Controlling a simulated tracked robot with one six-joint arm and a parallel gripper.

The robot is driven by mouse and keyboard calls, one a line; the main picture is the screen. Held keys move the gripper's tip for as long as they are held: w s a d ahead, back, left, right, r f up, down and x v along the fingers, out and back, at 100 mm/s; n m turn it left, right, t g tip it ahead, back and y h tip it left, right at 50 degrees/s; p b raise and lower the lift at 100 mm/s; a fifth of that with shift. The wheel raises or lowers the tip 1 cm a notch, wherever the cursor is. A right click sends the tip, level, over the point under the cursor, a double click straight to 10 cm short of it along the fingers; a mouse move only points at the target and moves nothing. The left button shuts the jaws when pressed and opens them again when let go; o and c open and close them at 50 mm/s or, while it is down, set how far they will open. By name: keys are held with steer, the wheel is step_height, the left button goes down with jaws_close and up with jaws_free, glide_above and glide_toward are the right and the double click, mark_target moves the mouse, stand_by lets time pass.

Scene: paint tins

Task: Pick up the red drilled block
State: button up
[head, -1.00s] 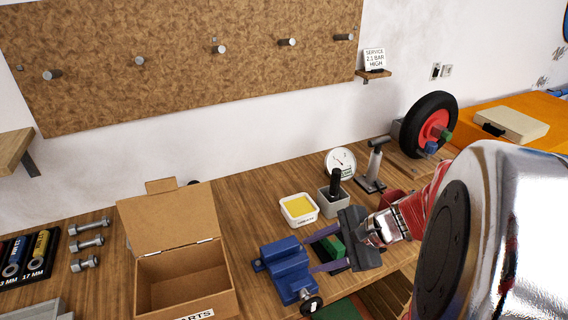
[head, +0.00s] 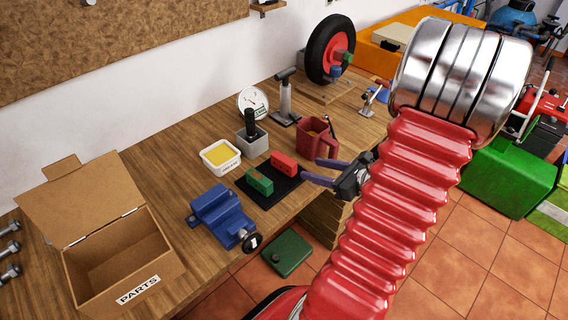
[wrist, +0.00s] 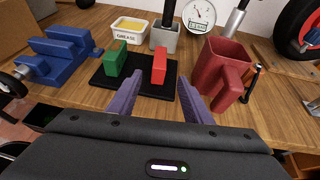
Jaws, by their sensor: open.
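The red drilled block (head: 284,163) stands on a black mat (head: 272,197) on the workbench. A green block (head: 260,181) stands on the same mat, to its left. In the wrist view the red block (wrist: 159,66) is upright, ahead of and between my fingers, with the green block (wrist: 116,60) to its left. My gripper (head: 318,172) is open and empty, just to the right of the mat. In the wrist view its two purple fingers (wrist: 157,98) point toward the red block and are apart from it.
A red mug (head: 312,142) stands close by on the right. A blue vise (head: 222,215) is to the left, with a grease tub (head: 220,157) and a grey holder (head: 252,141) behind. An open cardboard box (head: 125,255) stands at far left.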

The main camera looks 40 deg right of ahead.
mark_target(294, 164)
steer(key=x, duration=0.8)
steer(key=shift+w+a+f, duration=0.1)
steer(key=shift+w, duration=0.2)
steer(key=shift+x, duration=2.6)
steer(key=shift+f, duration=0.15)
steer(key=shift+c, duration=0.6)
jaws_close()
